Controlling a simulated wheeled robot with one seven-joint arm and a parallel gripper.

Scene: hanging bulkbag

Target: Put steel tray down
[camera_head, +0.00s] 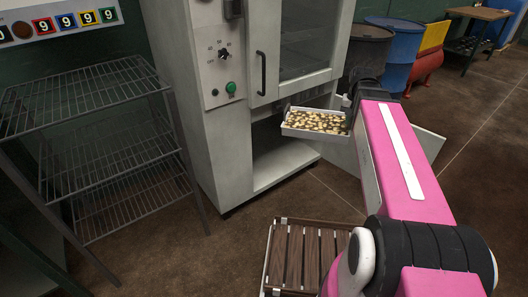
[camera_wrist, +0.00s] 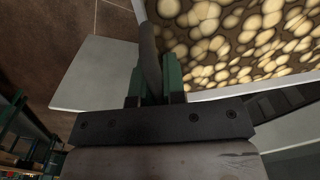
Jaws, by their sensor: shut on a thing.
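The steel tray (camera_head: 312,134) is a shallow, light-coloured tray filled with small pale round pieces. It is held in the air in front of the tall grey cabinet and looks roughly level. My gripper (camera_head: 350,103) is at the tray's right side in the head view. In the wrist view, my gripper (camera_wrist: 155,88) is closed around a dark bar at the edge of the tray (camera_wrist: 215,93). The pale pieces fill the upper right there. The fingertips are partly hidden by the arm in the head view.
The cabinet (camera_head: 213,130) has an open lower compartment (camera_head: 275,150) and a pale panel (camera_head: 428,143) standing out at its right. An empty wire rack (camera_head: 85,92) stands at left. A slatted wooden surface (camera_head: 295,250) is low in front. Drums (camera_head: 405,55) stand behind.

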